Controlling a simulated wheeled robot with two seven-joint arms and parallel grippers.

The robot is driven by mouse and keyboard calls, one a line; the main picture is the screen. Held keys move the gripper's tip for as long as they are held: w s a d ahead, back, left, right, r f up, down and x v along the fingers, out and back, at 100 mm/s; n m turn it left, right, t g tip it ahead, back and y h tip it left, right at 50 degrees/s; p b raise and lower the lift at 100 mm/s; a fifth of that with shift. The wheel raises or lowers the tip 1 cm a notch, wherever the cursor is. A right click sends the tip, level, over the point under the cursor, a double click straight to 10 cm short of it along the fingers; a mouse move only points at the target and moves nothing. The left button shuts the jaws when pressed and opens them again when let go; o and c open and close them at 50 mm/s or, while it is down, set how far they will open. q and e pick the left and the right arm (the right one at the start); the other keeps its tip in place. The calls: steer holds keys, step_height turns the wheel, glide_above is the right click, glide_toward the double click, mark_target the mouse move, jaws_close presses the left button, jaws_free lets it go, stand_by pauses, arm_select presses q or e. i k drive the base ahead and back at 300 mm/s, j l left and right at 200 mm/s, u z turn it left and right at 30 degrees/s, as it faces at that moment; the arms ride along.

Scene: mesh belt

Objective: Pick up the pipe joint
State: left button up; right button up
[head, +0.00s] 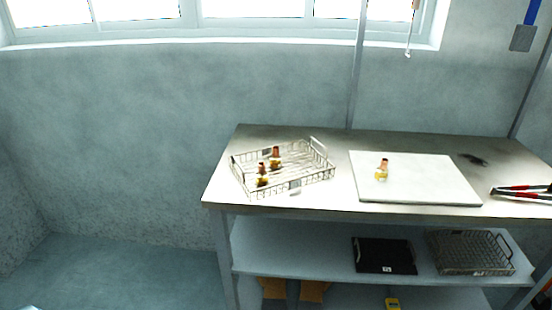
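One pipe joint (382,170), brass with a copper-coloured top, stands on a white board (430,185) on the metal table. Two similar pipe joints, one at the back (275,158) and one nearer the front (262,175), are in a wire basket (312,178) on the table's left side. Neither of my grippers can be made out in the head view. A small pale shape at the bottom left edge is too cut off to identify.
The metal table (330,207) stands against the wall. Red-handled pliers (522,190) lie at its right end, near a dark mark (473,159). The lower shelf holds a black tray (384,255) and another wire basket (470,255). The floor at left is clear.

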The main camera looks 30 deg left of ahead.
mark_target(275, 163)
steer(key=i+l, duration=0.2)
steer(key=i, duration=0.2)
steer(key=i+l, duration=0.2)
steer(key=i, duration=0.15)
steer(key=i+l+u, duration=0.1)
steer(key=i, duration=0.3)
steer(key=l+u, duration=0.1)
steer(key=u, duration=1.45)
